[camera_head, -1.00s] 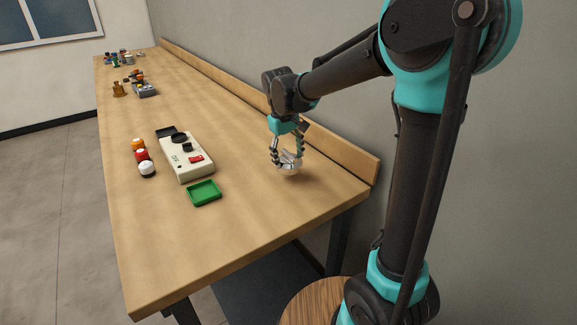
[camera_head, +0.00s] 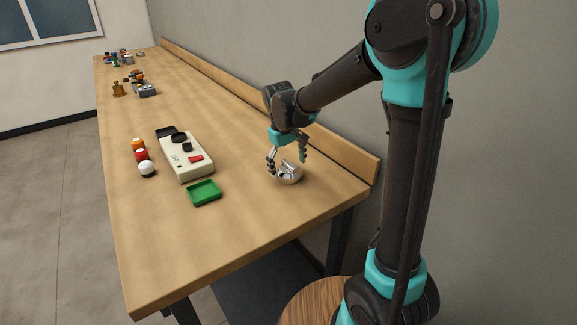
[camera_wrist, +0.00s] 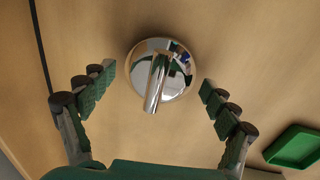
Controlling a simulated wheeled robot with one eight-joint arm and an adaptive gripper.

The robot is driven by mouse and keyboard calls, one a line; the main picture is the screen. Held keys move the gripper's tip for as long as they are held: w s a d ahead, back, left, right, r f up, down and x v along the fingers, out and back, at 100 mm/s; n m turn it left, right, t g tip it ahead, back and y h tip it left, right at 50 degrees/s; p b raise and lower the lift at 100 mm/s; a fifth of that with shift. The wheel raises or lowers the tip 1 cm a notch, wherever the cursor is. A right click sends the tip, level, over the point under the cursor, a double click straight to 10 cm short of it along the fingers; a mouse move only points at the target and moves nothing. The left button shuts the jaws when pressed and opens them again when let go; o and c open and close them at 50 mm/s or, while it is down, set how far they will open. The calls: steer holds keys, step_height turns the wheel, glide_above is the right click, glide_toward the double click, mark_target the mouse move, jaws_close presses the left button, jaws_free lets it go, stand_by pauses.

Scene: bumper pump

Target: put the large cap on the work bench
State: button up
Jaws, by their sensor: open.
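The large cap looks to be the shiny chrome piece (camera_head: 291,174), round with a bar-like handle on top. It rests on the work bench (camera_head: 240,225) near the right edge. In the wrist view the chrome piece (camera_wrist: 161,75) lies ahead of and between the fingertips, apart from both. My gripper (camera_head: 287,160) is open and empty just above it; its spread fingers (camera_wrist: 158,85) also show in the wrist view.
A green tray (camera_head: 204,194) sits left of the chrome piece and shows in the wrist view (camera_wrist: 295,146). A cream box with a red switch (camera_head: 186,157) and several small capped items (camera_head: 141,155) stand farther left. A raised ledge (camera_head: 340,155) runs along the wall side. The bench front is clear.

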mark_target(285, 170)
step_height(285, 170, up, 12)
steer(key=a, duration=0.1)
steer(key=shift+s+a, duration=0.15)
steer(key=shift+s, duration=0.3)
